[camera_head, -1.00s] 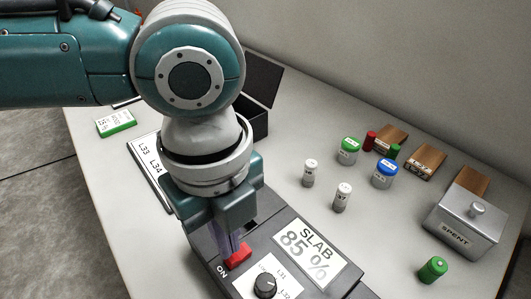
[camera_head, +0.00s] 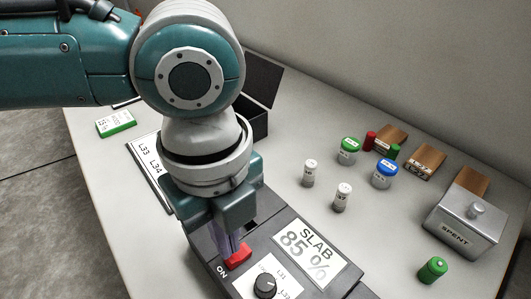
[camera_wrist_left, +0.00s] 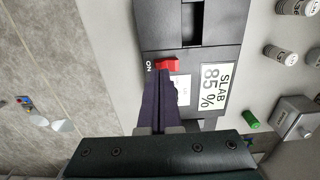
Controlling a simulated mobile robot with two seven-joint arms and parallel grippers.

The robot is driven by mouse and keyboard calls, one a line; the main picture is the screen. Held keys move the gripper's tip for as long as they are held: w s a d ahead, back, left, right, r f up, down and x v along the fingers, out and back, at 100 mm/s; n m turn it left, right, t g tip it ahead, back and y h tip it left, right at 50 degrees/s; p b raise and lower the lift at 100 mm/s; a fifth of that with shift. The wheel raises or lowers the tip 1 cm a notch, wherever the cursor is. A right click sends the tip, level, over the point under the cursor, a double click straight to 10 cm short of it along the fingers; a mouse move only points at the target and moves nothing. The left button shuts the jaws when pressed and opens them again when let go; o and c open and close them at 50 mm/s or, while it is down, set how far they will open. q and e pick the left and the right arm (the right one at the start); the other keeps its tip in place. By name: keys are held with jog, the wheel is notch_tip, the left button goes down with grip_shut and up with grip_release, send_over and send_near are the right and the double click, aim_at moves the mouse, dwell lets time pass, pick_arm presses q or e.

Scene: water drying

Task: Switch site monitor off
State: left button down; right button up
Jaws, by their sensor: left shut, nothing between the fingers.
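The site monitor (camera_head: 338,283) is a dark grey box on the table with a white display reading "SLAB 85 %" (camera_head: 308,249). It also shows in the left wrist view (camera_wrist_left: 230,30). Its red switch (camera_head: 240,257) sits near the "ON" mark; the mark is also beside the switch (camera_wrist_left: 168,64) in the wrist view. My left gripper (camera_head: 230,247) is shut and empty, pointing down with its fingertips right at the red switch; I cannot tell whether they touch it. The fingers (camera_wrist_left: 162,80) hide part of the monitor's face. My right gripper is out of view.
A black knob (camera_head: 265,285) is on the monitor's front panel. An open black box (camera_head: 262,88) stands behind my arm. Several vials and batteries, wooden blocks (camera_head: 427,160) and a grey "SPENT" bin (camera_head: 462,228) are at the right. A green-edged card (camera_head: 116,123) lies at the left.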

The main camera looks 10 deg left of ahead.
pick_arm(q)
jog(key=shift+f+b, duration=0.65)
jog(key=shift+f, duration=0.35)
jog(key=shift+r, duration=0.1)
notch_tip(320, 180, up, 7)
jog(key=p, duration=0.8)
dwell(0.4)
